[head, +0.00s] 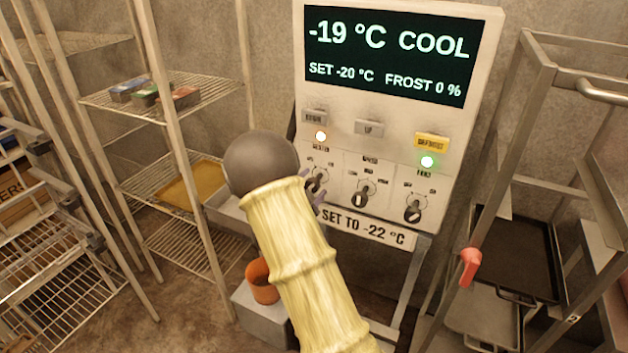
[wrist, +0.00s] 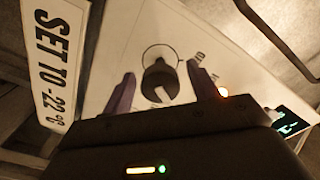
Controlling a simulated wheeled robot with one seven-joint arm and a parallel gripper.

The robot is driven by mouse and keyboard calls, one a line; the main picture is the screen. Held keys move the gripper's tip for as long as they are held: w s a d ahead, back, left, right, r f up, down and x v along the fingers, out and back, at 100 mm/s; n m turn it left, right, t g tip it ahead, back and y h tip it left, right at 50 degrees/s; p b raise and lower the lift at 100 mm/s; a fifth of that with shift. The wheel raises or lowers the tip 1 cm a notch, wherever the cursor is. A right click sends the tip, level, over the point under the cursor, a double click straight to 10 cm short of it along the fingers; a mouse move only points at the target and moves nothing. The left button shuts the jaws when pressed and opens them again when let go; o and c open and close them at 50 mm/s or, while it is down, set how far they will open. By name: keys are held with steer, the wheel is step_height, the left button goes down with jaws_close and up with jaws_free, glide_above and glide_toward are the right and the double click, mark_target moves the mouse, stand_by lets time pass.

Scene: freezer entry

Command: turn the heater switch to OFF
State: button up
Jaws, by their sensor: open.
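My gripper (wrist: 160,73) is open, with one purple finger on each side of the knob and visible gaps between. A purple fingertip also shows beside the dial in the head view.
The middle dial (head: 361,193) and right dial (head: 414,208) sit close by. A "SET TO -22 °C" sign (head: 367,229) is below them. A wire shelf (head: 165,92) stands at left, a metal rack (head: 530,90) at right, an orange cup (head: 262,283) low down.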

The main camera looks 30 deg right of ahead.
steer(key=shift+w+d, duration=0.4)
steer(key=shift+d, duration=0.15)
steer(key=c, duration=1)
